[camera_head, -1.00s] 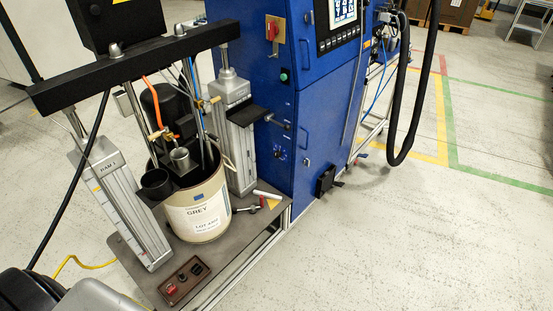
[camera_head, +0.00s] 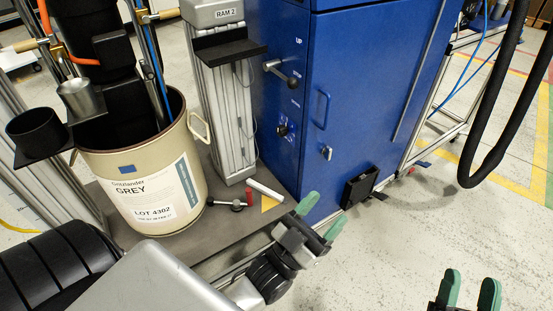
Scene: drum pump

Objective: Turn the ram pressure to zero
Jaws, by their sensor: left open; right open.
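My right gripper (camera_head: 471,286) is open and empty at the bottom right, over the floor, far from the controls.
A beige drum (camera_head: 105,185) labelled GREY stands on the grey platform (camera_head: 225,222) at left. The RAM 2 column (camera_head: 222,110) rises beside the knob. A black hose (camera_head: 480,130) hangs right.

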